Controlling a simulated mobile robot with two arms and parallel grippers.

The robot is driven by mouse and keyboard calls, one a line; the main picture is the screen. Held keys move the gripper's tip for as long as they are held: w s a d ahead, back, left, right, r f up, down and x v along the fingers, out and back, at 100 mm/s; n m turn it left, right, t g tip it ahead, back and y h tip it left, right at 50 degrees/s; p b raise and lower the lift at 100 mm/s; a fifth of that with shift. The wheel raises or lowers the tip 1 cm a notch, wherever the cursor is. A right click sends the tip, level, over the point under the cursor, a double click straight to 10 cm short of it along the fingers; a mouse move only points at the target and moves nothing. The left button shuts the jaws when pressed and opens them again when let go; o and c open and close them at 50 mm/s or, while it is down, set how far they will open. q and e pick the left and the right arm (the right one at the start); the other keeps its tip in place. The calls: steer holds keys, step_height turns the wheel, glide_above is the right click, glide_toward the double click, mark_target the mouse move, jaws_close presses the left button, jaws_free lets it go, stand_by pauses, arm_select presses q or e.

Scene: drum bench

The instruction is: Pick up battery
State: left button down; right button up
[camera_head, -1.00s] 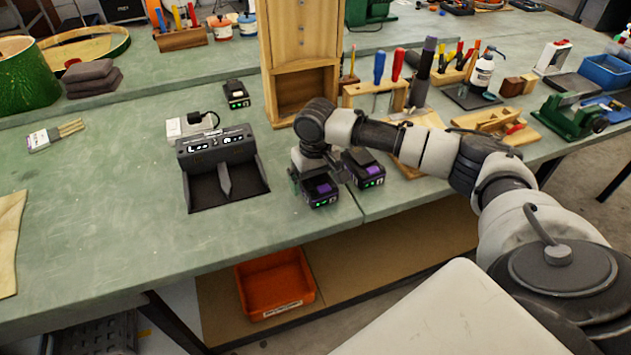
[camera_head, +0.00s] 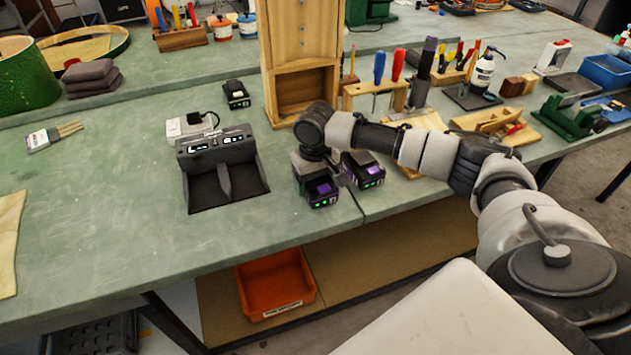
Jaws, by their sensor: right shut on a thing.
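A black and purple battery (camera_head: 323,193) with green lights is at the bench's front edge, under my right gripper (camera_head: 318,178). The right gripper points down and is shut on this battery; its fingertips are partly hidden by the wrist and battery. I cannot tell whether the battery is clear of the bench. A second black and purple battery (camera_head: 367,172) sits just to the right, partly hidden by my arm. Another black battery-like block (camera_head: 236,95) lies further back. A dark two-bay charger (camera_head: 222,168) stands to the left, its bays empty. My left gripper is not in view.
A wooden drawer cabinet (camera_head: 303,45) stands behind the gripper. A tool rack (camera_head: 375,90) with screwdrivers is to the right. An orange bin (camera_head: 275,283) sits on the shelf below. The green bench (camera_head: 110,215) is clear at front left.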

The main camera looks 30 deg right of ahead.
steer(key=shift+r, duration=0.6)
steer(key=r, duration=0.3)
steer(key=shift+s+d+r, duration=0.25)
steer(key=shift+s+d, duration=0.05)
steer(key=shift+d, duration=0.1)
steer(key=s+d+r, duration=0.6)
steer(key=s+d, duration=0.1)
steer(key=s, duration=0.1)
steer(key=s+a+f+n, duration=0.1)
steer(key=s+a+f, duration=0.1)
steer(key=a, duration=0.8)
steer(key=s+a+f, duration=0.2)
steer(key=s+a, duration=0.2)
steer(key=a, duration=0.7)
steer(key=shift+a+f+n, duration=0.15)
steer(key=shift+f+n, duration=0.2)
steer(key=shift+n, duration=0.05)
